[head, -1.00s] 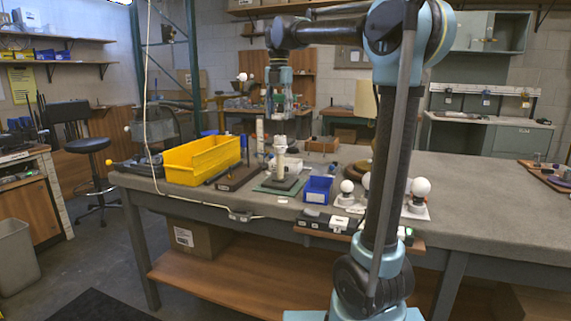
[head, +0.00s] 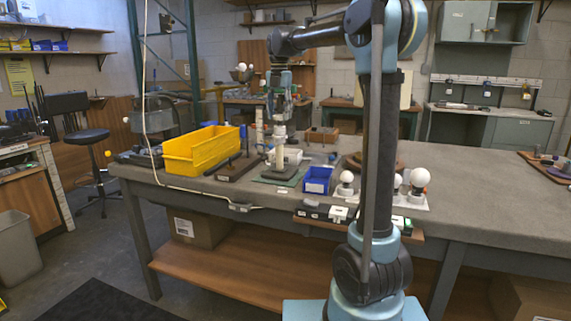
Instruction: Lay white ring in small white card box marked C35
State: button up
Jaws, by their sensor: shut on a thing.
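My gripper (head: 279,112) points down, just above a white post (head: 280,148) that stands on a green mat (head: 263,180). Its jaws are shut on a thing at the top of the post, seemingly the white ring. The ring is too small and too covered by the fingers to make out clearly. A small white box (head: 293,156) sits just behind and to the right of the post, partly hidden by it. No marking C35 can be read on it.
A yellow bin (head: 200,152) stands left of a brown block with a dark rod (head: 235,165). A blue bin (head: 317,180) is right of the mat. White bulbs (head: 420,178) stand near the table's front edge, beside my arm.

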send_near(285, 155)
jog(key=w, duration=0.4)
jog(key=shift+n, duration=0.4)
jog(key=shift+s+f, duration=0.15)
jog(key=shift+f, duration=5.3)
jog(key=shift+f, duration=0.1)
jog(key=o, duration=0.9)
notch_tip(285, 155, up, 12)
jog(key=shift+r, duration=0.15)
